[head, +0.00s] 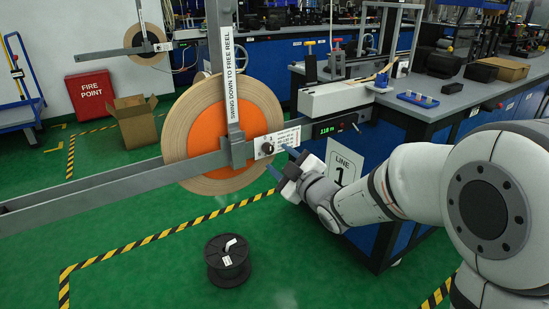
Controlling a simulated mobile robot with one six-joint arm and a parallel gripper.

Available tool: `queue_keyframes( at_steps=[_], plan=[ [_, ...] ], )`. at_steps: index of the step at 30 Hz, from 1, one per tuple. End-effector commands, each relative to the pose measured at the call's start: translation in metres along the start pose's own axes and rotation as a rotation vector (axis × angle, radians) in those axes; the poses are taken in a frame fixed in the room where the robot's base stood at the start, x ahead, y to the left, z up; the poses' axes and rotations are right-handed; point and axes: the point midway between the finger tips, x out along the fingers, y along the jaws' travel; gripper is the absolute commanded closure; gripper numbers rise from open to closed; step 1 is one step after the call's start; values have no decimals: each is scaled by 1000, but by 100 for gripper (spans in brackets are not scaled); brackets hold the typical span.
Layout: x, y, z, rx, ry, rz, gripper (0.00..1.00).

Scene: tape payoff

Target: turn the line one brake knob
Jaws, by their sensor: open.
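The brake knob (267,148) is a small black knob on a pale labelled plate (284,140), on the grey bar beside the large tape reel (188,117). The reel is tan with an orange centre. My gripper (279,162) is just right of and below the knob in the head view, with its two blue-tipped fingers apart and nothing seen between them. I cannot tell from this view how far the fingers are from the knob in depth. A "LINE 1" sign (344,163) hangs on the bench behind my gripper.
A grey swing arm (216,50) labelled "SWING DOWN TO FREE REEL" stands upright across the reel. A long grey rail (90,187) extends left. A black spool (228,262) sits on the green floor. A blue workbench (440,110) is at right. A cardboard box (135,122) is behind.

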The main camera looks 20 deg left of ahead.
Motion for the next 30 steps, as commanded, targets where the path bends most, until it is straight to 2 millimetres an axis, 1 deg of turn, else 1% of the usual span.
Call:
queue_keyframes(
  at_steps=[1, 3, 6, 9, 13, 19, 20, 30],
  plan=[
    [9, -2, 1, 0, 2, 0, 53],
    [20, -1, 2, 0, 0, 1, 53],
    [33, -1, 2, 1, -1, 0, 53],
    [42, 0, 1, 0, -1, 1, 53],
    [46, 1, 1, 1, -3, 2, 53],
    [46, 1, 1, 1, -4, 2, 53],
    [46, 1, 1, 1, -4, 2, 55],
    [46, 1, 2, 1, -4, 2, 83]
  ],
)
